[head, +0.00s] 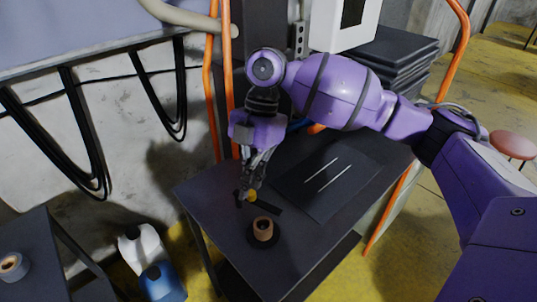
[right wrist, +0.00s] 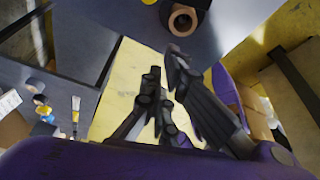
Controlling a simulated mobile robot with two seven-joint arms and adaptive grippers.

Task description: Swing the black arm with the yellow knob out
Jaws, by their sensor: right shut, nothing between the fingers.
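The yellow knob (head: 252,196) shows at the tips of my right gripper (head: 249,187) in the head view. The black arm (head: 268,207) is a thin dark bar low over the dark table, stretching right from the knob; its other end is hard to make out. My right gripper points down with its fingers shut and empty, right beside the knob; I cannot tell whether they touch. In the right wrist view the fingers (right wrist: 166,72) show, but I cannot make out the knob there. My left gripper is not in view.
A brown roll (head: 263,229) on a black round base stands just in front of the arm. A black mat (head: 315,190) with two light rods lies to the right. Orange rails (head: 226,80) rise behind the table (head: 215,195). White and blue jugs (head: 143,247) stand at lower left.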

